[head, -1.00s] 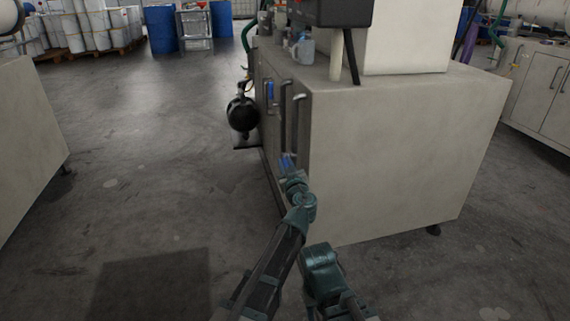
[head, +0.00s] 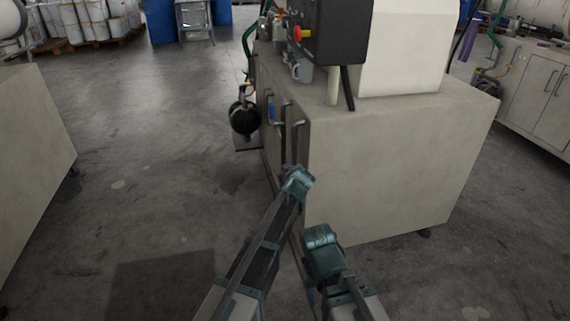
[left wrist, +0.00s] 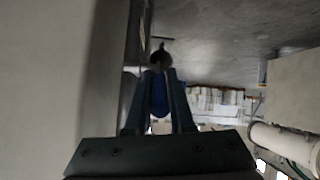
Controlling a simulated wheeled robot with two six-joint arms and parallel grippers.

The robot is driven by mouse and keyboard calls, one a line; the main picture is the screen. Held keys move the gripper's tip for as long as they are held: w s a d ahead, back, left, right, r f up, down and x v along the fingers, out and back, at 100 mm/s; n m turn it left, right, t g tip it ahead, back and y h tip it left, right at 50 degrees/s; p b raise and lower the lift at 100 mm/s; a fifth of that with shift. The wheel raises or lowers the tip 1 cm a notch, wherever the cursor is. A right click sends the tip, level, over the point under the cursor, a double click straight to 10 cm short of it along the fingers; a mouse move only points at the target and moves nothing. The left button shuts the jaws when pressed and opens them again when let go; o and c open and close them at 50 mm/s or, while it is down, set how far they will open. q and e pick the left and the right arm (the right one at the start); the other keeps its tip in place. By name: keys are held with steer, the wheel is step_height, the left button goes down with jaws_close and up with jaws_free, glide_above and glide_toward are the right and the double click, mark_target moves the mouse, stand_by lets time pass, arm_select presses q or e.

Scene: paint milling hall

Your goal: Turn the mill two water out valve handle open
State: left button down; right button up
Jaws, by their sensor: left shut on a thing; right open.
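The mill cabinet (head: 385,165) stands in the centre, its left side carrying grey handles. One blue valve handle (head: 271,110) shows on that side, towards the far end. In the left wrist view, my left gripper (left wrist: 160,76) is shut with a blue handle (left wrist: 158,100) between its fingers, close beside the cabinet wall. In the head view, the left gripper and that handle are hidden behind my left wrist. Which valve it belongs to cannot be read. My right gripper (head: 311,296) is open, low in the picture and apart from the cabinet; its fingers show poorly.
A black ball-shaped part (head: 243,117) hangs off the cabinet's far left side. A black control box (head: 335,30) with a red knob sits on top. Another cabinet (head: 32,165) stands at left. The floor between is clear. Drums and white buckets (head: 90,20) stand behind.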

arm_select(q)
steer(key=g+p, duration=0.1)
steer(key=p, duration=0.1)
steer(key=w+r+g+h+p, duration=0.1)
steer(key=g+p, duration=0.1)
steer(key=p, duration=0.1)
steer(key=w+r+g+p, duration=0.1)
steer(key=g+p, duration=0.1)
steer(key=shift+w+a+h+p, duration=0.1)
steer(key=shift+a+h+p, duration=0.2)
steer(key=shift+w+a+g+h+p, duration=0.1)
steer(key=shift+w+g+h+p, duration=0.25)
steer(key=shift+g, duration=0.6)
steer(key=shift+w+a+g+h+p, duration=0.15)
steer(key=shift+g+p, duration=0.25)
steer(key=shift+g, duration=0.5)
steer(key=shift+w+a+g+h+p, duration=0.1)
steer(key=shift+w+g+h+p, duration=0.2)
steer(key=shift+g, duration=0.65)
steer(key=shift+s, duration=0.15)
steer(key=c, duration=0.8)
jaws_free()
steer(key=shift+f, duration=0.1)
